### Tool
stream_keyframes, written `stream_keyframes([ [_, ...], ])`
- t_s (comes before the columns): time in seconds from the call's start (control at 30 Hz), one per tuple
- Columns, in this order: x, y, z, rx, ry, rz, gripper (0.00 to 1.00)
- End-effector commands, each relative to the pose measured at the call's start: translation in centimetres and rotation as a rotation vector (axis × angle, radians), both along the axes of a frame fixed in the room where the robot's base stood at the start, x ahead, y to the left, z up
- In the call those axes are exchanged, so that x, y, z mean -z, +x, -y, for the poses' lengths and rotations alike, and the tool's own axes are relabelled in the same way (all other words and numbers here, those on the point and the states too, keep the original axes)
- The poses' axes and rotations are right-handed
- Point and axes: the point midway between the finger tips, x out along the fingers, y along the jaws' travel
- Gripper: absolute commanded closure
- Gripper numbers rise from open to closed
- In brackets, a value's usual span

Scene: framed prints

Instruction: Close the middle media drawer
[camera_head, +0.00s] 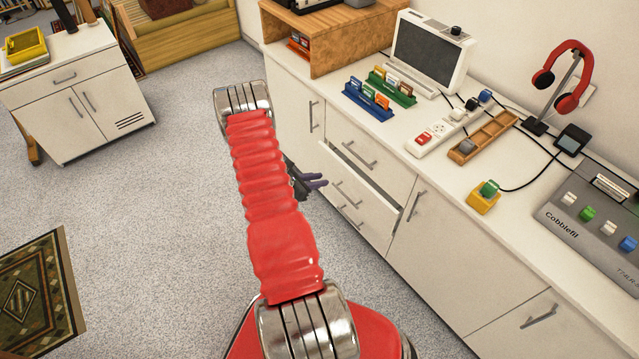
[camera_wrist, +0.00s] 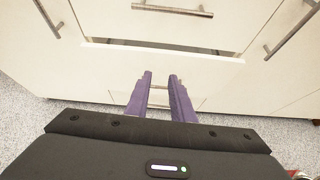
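The middle drawer (camera_head: 375,188) of the white cabinet is partly pulled out, with a dark gap above its front. In the wrist view the drawer's top edge (camera_wrist: 160,47) runs across the picture, with the gap behind it. My gripper (camera_head: 323,181) is in front of the drawer, to its left in the head view. Its two purple fingers (camera_wrist: 161,78) are apart, pointing at the drawer front. Part of a metal handle (camera_wrist: 158,87) shows between them. I cannot tell whether the fingers touch the handle or the front.
The drawer above (camera_head: 352,143) looks shut, and a lower handle (camera_head: 350,219) shows below. Cabinet doors flank the drawers. The countertop holds a laptop-like device (camera_head: 428,52), card racks, a power strip and red headphones (camera_head: 573,80). Carpet (camera_head: 180,200) to the left is clear.

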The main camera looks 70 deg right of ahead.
Motion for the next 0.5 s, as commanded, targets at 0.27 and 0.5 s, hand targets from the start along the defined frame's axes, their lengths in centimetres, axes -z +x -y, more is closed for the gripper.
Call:
stream_keyframes([
  [0.27,-8.1,4.5,-1.3,0.077,-0.06,0.116,0.72],
  [0.5,-14.9,7.8,-4.1,0.15,-0.093,0.237,0.72],
])
